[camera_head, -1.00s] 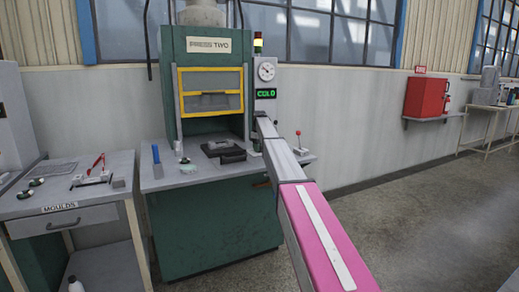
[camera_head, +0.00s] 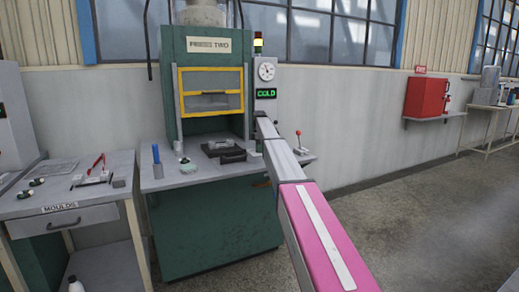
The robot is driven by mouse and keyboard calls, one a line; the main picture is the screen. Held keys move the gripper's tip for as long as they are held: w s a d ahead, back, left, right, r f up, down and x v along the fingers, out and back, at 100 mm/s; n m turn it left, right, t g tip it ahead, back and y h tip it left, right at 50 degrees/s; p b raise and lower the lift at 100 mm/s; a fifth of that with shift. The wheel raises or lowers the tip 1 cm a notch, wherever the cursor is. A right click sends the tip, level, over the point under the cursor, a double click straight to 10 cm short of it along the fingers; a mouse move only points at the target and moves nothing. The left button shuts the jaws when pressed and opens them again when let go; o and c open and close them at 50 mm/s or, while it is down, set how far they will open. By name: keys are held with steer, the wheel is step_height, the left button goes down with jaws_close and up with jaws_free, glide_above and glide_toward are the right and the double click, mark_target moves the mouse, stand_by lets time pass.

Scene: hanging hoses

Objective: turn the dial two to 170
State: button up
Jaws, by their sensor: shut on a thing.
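Press two (camera_head: 207,150) is a green machine with a sign reading PRESS TWO (camera_head: 208,45) and a yellow-framed guard (camera_head: 210,92). On its right, a grey control panel (camera_head: 266,104) carries a round white gauge (camera_head: 266,71) and a display reading COLD (camera_head: 265,93) in green. My arm reaches up from the lower right to this panel. My gripper (camera_head: 260,114) is small at its far end, against the panel just below the display. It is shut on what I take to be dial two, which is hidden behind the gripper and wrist.
A lit yellow lamp (camera_head: 258,43) tops the panel. A dark mould (camera_head: 225,152) and a red-knobbed lever (camera_head: 298,139) are on the press bench. A mould table (camera_head: 75,202) stands left. A red cabinet (camera_head: 427,97) hangs right. The floor to the right is clear.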

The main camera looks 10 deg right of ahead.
steer(key=shift+n, duration=0.6)
steer(key=o, duration=0.9)
steer(key=shift+o, duration=0.2)
step_height(320, 180, up, 10)
steer(key=shift+r, duration=0.4)
steer(key=shift+s, duration=0.15)
